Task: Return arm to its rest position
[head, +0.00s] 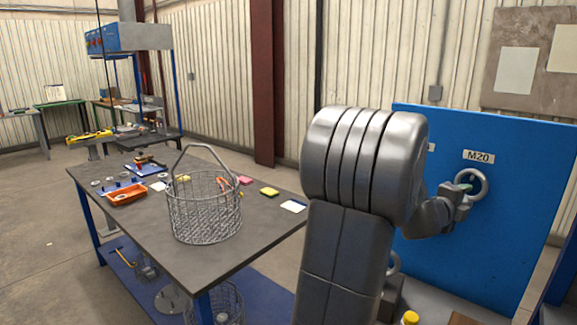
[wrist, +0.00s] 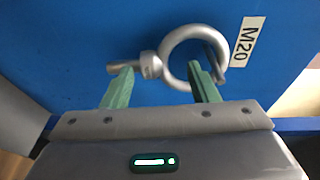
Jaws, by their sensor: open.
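My arm rises in the right half of the head view, and its end reaches to a blue panel (head: 500,220) on the right. My gripper (head: 462,188) is in front of a metal ring (head: 484,180) below the M20 label (head: 479,157). In the wrist view my gripper (wrist: 162,84) has its two green fingers spread apart. The ring (wrist: 166,58) of the eye bolt and its short shank lie just beyond the fingertips. One finger overlaps the ring's edge in the picture; I cannot tell whether they touch.
A dark workbench (head: 150,208) stands to the left with a wire basket (head: 205,215), an orange tray (head: 126,196) and small coloured items on it. A yellow-capped object (head: 410,318) is at the bottom edge near my arm. Open floor lies at the far left.

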